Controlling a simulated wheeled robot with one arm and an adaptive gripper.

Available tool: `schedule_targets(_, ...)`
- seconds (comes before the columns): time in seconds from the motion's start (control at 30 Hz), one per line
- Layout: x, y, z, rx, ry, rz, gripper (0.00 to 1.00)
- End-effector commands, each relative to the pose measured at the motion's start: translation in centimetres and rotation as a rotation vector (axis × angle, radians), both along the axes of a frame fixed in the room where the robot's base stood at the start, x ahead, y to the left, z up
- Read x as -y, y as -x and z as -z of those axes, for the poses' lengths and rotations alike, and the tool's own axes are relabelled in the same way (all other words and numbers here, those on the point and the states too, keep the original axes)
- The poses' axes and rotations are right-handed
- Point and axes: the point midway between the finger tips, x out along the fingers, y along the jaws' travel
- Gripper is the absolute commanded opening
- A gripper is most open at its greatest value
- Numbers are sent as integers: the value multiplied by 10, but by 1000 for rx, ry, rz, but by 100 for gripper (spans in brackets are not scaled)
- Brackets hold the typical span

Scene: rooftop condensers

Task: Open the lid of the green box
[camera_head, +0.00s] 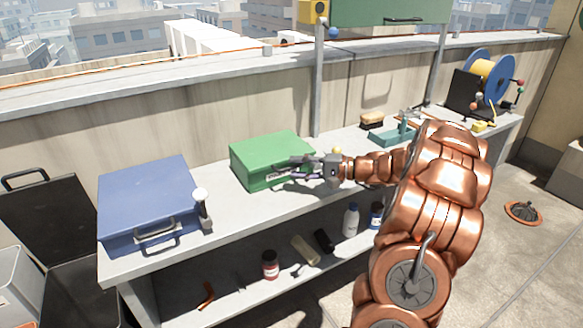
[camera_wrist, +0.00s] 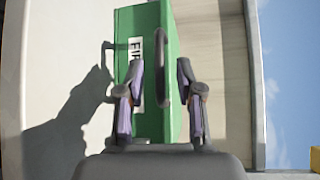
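The green box (camera_head: 268,158) stands on the grey bench in the head view, lid shut. In the wrist view the box (camera_wrist: 180,30) appears turned on its side, with a white label starting "FI" (camera_wrist: 135,68) and a dark loop handle (camera_wrist: 160,65) on its front. My gripper (camera_head: 297,167) is at the front of the box, near its right end. In the wrist view my gripper (camera_wrist: 157,80) has its fingers wide apart, one on each side of the handle in the picture. I cannot tell whether they touch the box.
A blue case (camera_head: 150,198) and a hammer (camera_head: 202,208) are to the left on the bench. A brush (camera_head: 372,120), a teal tool (camera_head: 393,136) and a cable reel (camera_head: 488,75) are to the right. A lower shelf holds bottles and tools. A wall runs behind.

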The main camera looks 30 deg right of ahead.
Motion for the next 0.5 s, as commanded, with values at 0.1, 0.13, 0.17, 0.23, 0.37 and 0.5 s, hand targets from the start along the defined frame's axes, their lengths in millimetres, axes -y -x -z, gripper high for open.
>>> schedule_targets(0.1, -8, -9, 2, -1, 0, -2, 36)
schedule_targets(0.13, -10, -10, 2, -1, 1, -3, 36)
schedule_targets(0.17, -11, -11, 2, -1, 1, -2, 36)
schedule_targets(0.23, -13, -13, 3, -1, 0, -2, 36)
schedule_targets(0.37, -13, -14, 3, 0, 0, -2, 36)
schedule_targets(0.5, -13, -14, 3, 0, 0, -2, 36)
